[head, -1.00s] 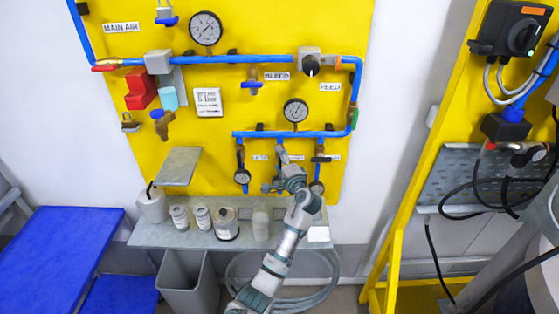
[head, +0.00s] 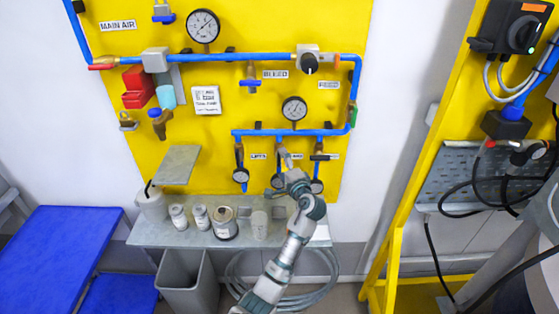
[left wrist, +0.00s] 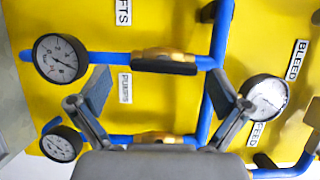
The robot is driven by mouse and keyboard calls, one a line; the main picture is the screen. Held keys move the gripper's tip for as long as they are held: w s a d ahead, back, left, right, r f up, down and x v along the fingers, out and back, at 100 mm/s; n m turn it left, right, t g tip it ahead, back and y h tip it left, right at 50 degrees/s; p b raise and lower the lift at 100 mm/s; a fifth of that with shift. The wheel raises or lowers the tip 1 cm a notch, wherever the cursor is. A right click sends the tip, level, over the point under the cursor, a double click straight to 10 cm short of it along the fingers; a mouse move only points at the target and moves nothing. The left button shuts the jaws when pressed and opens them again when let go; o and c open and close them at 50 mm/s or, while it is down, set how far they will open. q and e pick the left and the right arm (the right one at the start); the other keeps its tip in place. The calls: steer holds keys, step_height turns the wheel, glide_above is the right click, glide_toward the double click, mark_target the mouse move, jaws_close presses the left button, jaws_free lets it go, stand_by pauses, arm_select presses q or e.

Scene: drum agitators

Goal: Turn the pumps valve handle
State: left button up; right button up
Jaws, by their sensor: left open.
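The pumps valve (left wrist: 165,55) is a brass body with a dark handle (left wrist: 165,68) on a blue pipe of the yellow panel. In the left wrist view the handle lies along the pipe, beside the "PUMPS" label (left wrist: 124,95). My left gripper (left wrist: 158,92) is open and empty, with its fingers spread to either side of the label, just below the handle in that view. I cannot tell whether a finger touches anything. In the head view my left gripper (head: 293,180) is in front of the middle branch pipe and hides part of it. My right gripper is not in view.
Pressure gauges (left wrist: 60,58) sit at the branch ends, close to the left finger. A neighbouring valve with a crosswise black handle (head: 322,157) is to the right. A grey shelf (head: 160,236) with several cans stands below the panel. A yellow frame (head: 410,205) is at right.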

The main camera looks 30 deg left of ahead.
arm_select(q)
steer(key=v, duration=0.9)
steer(key=shift+d+f, duration=0.15)
steer(key=shift+f, duration=0.05)
steer(key=shift+w, duration=0.1)
